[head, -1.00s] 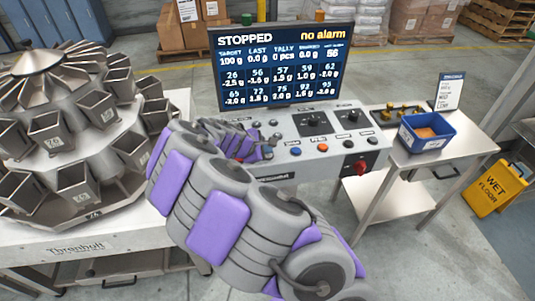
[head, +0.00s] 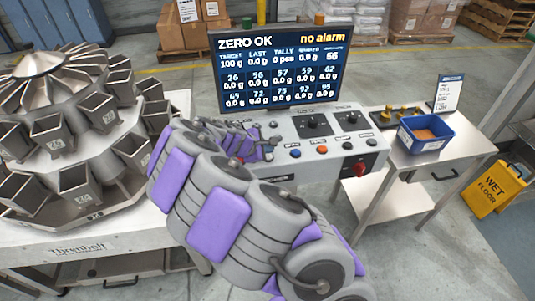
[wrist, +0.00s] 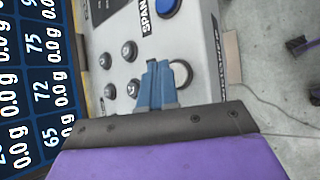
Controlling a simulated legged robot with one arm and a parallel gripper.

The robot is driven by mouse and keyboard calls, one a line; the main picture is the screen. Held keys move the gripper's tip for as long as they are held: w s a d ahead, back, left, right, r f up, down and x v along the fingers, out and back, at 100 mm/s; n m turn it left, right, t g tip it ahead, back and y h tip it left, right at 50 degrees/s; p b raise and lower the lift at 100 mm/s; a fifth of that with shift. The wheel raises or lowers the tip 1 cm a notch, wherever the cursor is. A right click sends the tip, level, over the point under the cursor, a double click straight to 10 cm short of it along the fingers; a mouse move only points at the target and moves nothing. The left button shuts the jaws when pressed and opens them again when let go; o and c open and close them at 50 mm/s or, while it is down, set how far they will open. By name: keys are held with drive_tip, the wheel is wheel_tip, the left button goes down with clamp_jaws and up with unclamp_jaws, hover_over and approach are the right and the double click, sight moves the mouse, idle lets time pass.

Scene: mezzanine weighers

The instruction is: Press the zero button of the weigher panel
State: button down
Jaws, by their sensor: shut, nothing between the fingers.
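The weigher panel (head: 318,125) is a pale console below a dark screen (head: 285,75). The screen reads "ZERO OK" and "no alarm", with every listed weight at 0.0 g. My gripper (head: 268,150) is over the panel's left part. In the wrist view its blue fingers (wrist: 157,68) are shut and empty. A round white button (wrist: 180,74) lies right beside the fingertips, partly covered. I cannot tell whether they touch it, and its label is hidden. A blue button (wrist: 167,8) marked "SPAN" is farther along the panel; it also shows in the head view (head: 295,153).
Several small knobs (wrist: 129,51) sit beside the fingers. An orange button (head: 322,149) and a red knob (head: 360,169) are farther right. A multihead weigher (head: 65,130) stands left. A blue bin (head: 425,134) is on the right table.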

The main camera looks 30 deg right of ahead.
drive_tip(key=shift+r, duration=0.2)
wheel_tip(320, 180, up, 5)
drive_tip(key=p, duration=0.3)
drive_tip(key=shift+f+p, duration=0.1)
drive_tip(key=shift+p, duration=0.3)
idle(0.7)
drive_tip(key=shift+s+d+r, duration=0.1)
drive_tip(key=shift+s+r, duration=0.1)
drive_tip(key=shift+r, duration=0.05)
drive_tip(key=s+a+r+m+g+y, duration=0.1)
drive_tip(key=s+r+m+g, duration=0.1)
drive_tip(key=s+r+m, duration=0.45)
drive_tip(key=s+r+m+g+y, duration=0.1)
drive_tip(key=s+r+m, duration=0.15)
drive_tip(key=s, duration=0.75)
drive_tip(key=s+a+m+g+y, duration=0.1)
drive_tip(key=s+a+m+y, duration=0.1)
drive_tip(key=s+a, duration=0.5)
drive_tip(key=s+a+m+g+y, duration=0.1)
drive_tip(key=s+a+y, duration=0.3)
drive_tip(key=s, duration=1.1)
drive_tip(key=a+m, duration=0.1)
drive_tip(key=a, duration=0.2)
drive_tip(key=shift+s+a+r+y, duration=0.15)
drive_tip(key=shift+a+r+y, duration=0.1)
drive_tip(key=shift+a+y, duration=0.1)
